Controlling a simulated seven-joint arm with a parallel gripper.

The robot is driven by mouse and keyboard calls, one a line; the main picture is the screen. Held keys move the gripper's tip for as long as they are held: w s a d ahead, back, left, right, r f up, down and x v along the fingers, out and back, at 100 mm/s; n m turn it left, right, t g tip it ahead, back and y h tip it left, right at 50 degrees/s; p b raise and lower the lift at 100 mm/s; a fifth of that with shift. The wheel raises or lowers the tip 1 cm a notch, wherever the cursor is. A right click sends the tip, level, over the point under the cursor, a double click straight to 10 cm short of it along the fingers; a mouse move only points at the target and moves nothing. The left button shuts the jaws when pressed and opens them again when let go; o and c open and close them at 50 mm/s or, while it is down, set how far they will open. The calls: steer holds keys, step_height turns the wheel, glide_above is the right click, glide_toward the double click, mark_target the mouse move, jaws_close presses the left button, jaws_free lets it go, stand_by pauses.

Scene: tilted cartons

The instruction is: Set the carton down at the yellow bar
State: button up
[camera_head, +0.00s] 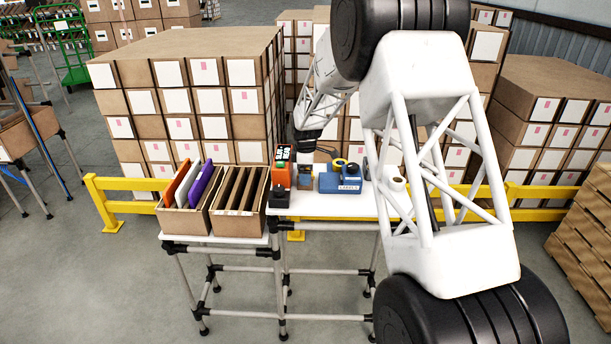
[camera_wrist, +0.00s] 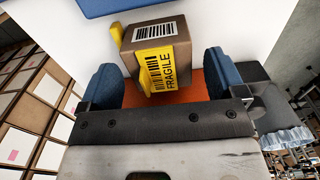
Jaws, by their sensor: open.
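The brown carton (camera_wrist: 128,65) lies between the two blue fingers of my gripper (camera_wrist: 160,74) in the wrist view. It has a yellow FRAGILE label and a white barcode label. The fingers are open, with a gap visible on the right side. Parts of a yellow bar (camera_wrist: 116,34) show at the carton's left edge and near its lower corner; the carton hides the rest. I cannot tell whether the carton rests on the bar or beside it. In the head view, a small brown box (camera_head: 304,178) stands on the white table below my gripper (camera_head: 306,150).
An orange device (camera_head: 281,174) stands left of the small box, and a blue label machine (camera_head: 341,181) stands right. Stacked cartons (camera_head: 205,105) and a yellow rail (camera_head: 125,184) are behind.

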step_height(320, 180, up, 11)
stand_by(0.5)
stand_by(0.6)
steer(key=s+d+r+m, duration=0.3)
steer(key=s+d+r, duration=0.2)
steer(key=s, duration=0.4)
steer(key=s+d+r+m+t, duration=0.1)
steer(key=s+d+r+m, duration=0.3)
steer(key=s, duration=0.6)
steer(key=s+d+r+m, duration=0.2)
steer(key=s+d+r, duration=0.4)
steer(key=s, duration=0.3)
steer(key=s+d+f+m, duration=0.1)
steer(key=s+d+m, duration=0.1)
steer(key=s, duration=0.8)
steer(key=s+d+f+m+t, duration=0.1)
steer(key=s+m, duration=0.3)
steer(key=s, duration=0.6)
steer(key=s+d+f+m, duration=0.2)
steer(key=s+d+m, duration=0.1)
steer(key=s, duration=0.8)
steer(key=shift+d+f+t, duration=0.15)
steer(key=shift+d+t, duration=0.15)
steer(key=shift+d, duration=0.15)
